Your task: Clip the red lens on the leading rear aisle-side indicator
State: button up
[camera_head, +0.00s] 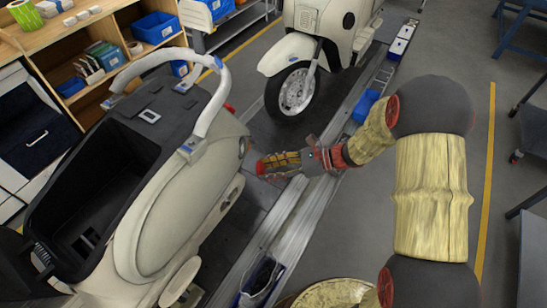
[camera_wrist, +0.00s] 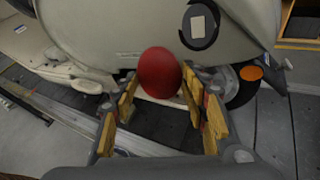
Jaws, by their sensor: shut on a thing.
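My gripper (camera_head: 280,163) is shut on a round red lens (camera_wrist: 158,73). Its fingertips (camera_wrist: 159,88) hold the lens from either side, with the domed red face toward the wrist camera. The gripper is beside the rear of the cream scooter (camera_head: 175,215) at left. A dark round indicator seat (camera_wrist: 200,24) with a pale rectangle in it is on the scooter's body. It also shows in the head view (camera_head: 243,147). In the wrist view the lens appears below and left of this seat. The gap between lens and bodywork cannot be judged.
A second cream scooter (camera_head: 312,45) stands behind on the slat conveyor, its front wheel (camera_head: 297,91) facing the gap. An orange round part (camera_wrist: 251,73) shows at the first scooter's rear.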

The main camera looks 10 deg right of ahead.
aim_at(243, 149)
jog(key=shift+w+a+r+m+t+y+b, duration=0.15)
jog(key=shift+w+a+r+m+t+b, duration=0.15)
jog(key=shift+w+a+m+t, duration=0.6)
jog(key=shift+w+a+r+m+t+y+b, duration=0.1)
jog(key=shift+w+a+r+t+b, duration=0.2)
jog(key=shift+w+a+t, duration=0.7)
jog(key=shift+w+a+r+m+t+y+b, duration=0.2)
jog(key=shift+w+a+m+t+b, duration=0.25)
jog(key=shift+w, duration=1.05)
jog(key=shift+d, duration=0.1)
jog(key=shift+w+a, duration=0.1)
jog(key=shift+a, duration=0.15)
jog(key=o, duration=1.2)
jog(key=v, duration=1.2)
jog(key=shift+w, duration=0.1)
